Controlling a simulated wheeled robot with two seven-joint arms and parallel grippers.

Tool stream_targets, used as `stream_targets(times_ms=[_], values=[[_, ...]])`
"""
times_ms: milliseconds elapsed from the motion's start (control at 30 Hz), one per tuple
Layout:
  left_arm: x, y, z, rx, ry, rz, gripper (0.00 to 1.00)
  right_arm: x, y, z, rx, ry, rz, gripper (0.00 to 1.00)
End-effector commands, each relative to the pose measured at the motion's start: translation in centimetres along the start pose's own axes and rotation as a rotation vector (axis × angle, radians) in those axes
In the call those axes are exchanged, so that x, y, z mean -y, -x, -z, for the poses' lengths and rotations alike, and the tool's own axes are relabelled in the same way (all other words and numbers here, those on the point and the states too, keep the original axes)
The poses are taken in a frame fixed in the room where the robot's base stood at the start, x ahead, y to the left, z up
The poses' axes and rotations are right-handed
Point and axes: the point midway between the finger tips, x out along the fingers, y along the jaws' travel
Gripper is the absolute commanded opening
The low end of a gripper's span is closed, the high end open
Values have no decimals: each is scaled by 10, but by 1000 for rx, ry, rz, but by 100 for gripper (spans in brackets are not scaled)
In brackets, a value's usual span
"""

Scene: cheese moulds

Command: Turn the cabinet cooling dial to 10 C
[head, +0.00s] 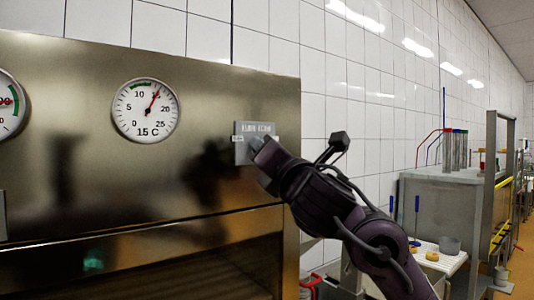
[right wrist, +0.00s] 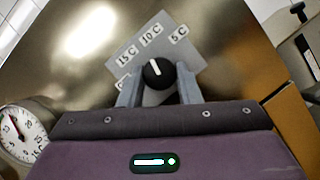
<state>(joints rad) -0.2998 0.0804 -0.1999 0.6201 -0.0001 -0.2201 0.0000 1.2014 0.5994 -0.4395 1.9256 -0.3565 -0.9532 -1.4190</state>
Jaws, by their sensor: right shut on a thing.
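The cooling dial (right wrist: 159,74) is a round black knob with a white pointer line, on a grey plate (right wrist: 152,98) on the steel cabinet front. Labels 15 C, 10 C and 5 C run around its upper side; a further label at the left is partly hidden. The pointer points up and slightly left, roughly toward 10 C. My right gripper (right wrist: 158,82) has its two grey fingers on either side of the knob and is shut on it. In the head view my right gripper (head: 256,146) covers the knob. My left gripper is not in view.
A round gauge (head: 146,110) on the cabinet front (head: 220,85) reads 15 C, its red needle up and right. Another gauge (head: 8,104) is cut off at the left edge. A steel counter (head: 445,177) and a trolley with moulds (head: 437,255) stand at the right.

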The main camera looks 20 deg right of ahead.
Motion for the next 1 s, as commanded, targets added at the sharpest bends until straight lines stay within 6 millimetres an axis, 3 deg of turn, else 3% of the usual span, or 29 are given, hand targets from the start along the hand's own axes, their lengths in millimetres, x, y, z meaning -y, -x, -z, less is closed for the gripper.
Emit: stream_targets(times_ms=[333,867,900,1000], values=[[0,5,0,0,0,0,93,-1,0,0,-1,-127,53,8],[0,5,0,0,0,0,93,-1,0,0,-1,-147,63,8],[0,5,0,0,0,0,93,-1,0,0,-1,-147,63,36],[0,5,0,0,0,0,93,-1,0,0,-1,-147,63,49]])
